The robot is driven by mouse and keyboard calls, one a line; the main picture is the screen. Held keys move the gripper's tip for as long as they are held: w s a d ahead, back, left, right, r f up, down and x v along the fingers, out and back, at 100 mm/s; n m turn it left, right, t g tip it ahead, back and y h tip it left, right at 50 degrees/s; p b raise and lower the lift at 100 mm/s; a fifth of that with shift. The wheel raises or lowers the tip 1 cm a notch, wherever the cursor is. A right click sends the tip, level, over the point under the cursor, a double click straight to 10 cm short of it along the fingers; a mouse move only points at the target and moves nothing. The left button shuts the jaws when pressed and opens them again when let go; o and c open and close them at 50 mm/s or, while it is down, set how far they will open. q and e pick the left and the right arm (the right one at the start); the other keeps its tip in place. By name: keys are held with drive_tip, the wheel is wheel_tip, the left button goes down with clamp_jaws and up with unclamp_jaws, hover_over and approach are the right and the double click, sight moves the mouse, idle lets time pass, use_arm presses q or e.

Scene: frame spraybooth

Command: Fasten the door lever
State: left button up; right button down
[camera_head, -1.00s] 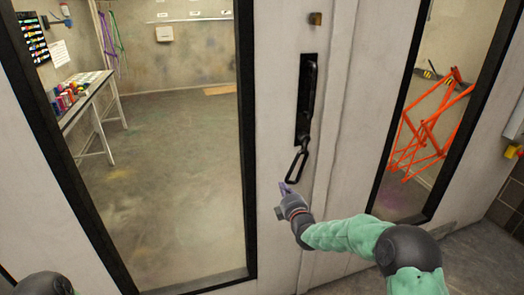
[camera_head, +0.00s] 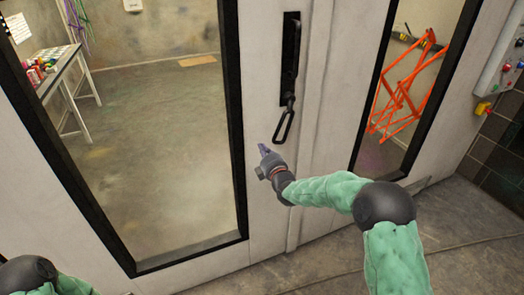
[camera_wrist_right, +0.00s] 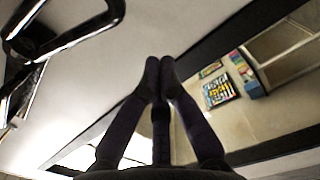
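The black door lever (camera_head: 284,122) hangs down from a tall black plate (camera_head: 290,60) on the white door (camera_head: 262,60). Its looped lower end is tilted slightly to the left. My right gripper (camera_head: 263,149) is just below and left of the loop's lower end, apart from it in the picture. In the right wrist view the fingertips (camera_wrist_right: 160,68) are together with nothing seen between them. The lever loop (camera_wrist_right: 62,38) shows there at the upper left, outside the fingers. My left gripper is out of view; only part of my left arm shows at the lower left.
A large black-framed window (camera_head: 238,150) lies left of the lever and a narrower one right of it. Through them show a table (camera_head: 62,75) and an orange rack (camera_head: 400,95). A control box (camera_head: 500,68) is on the right wall. The floor in front is clear.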

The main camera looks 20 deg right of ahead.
drive_tip(key=s+p, duration=0.2)
drive_tip(key=s, duration=0.8)
drive_tip(key=shift+w+f, duration=0.1)
drive_tip(key=s+a+f+m+g+y, duration=0.1)
drive_tip(key=s+a+f+m+g, duration=0.2)
drive_tip(key=f, duration=0.6)
drive_tip(key=s+a+f+m+g+y, duration=0.1)
drive_tip(key=s+a+f+m+g, duration=0.25)
drive_tip(key=f, duration=0.45)
drive_tip(key=s+a+f+m+g+y, duration=0.1)
drive_tip(key=s+a+f+m+g, duration=0.25)
drive_tip(key=f, duration=0.55)
drive_tip(key=s+a+f+m+g, duration=0.2)
drive_tip(key=s+a+f, duration=0.1)
drive_tip(key=s, duration=0.4)
drive_tip(key=s+a+f+m+g+y, duration=0.1)
drive_tip(key=s+a+f+m+g, duration=0.2)
drive_tip(key=s+f, duration=0.2)
drive_tip(key=s+a+f+m+g, duration=0.2)
drive_tip(key=s+f, duration=0.2)
drive_tip(key=s, duration=0.6)
drive_tip(key=shift+s+a+f+m+g, duration=0.15)
drive_tip(key=shift+s+a+m+g, duration=0.15)
drive_tip(key=shift+a+m, duration=0.1)
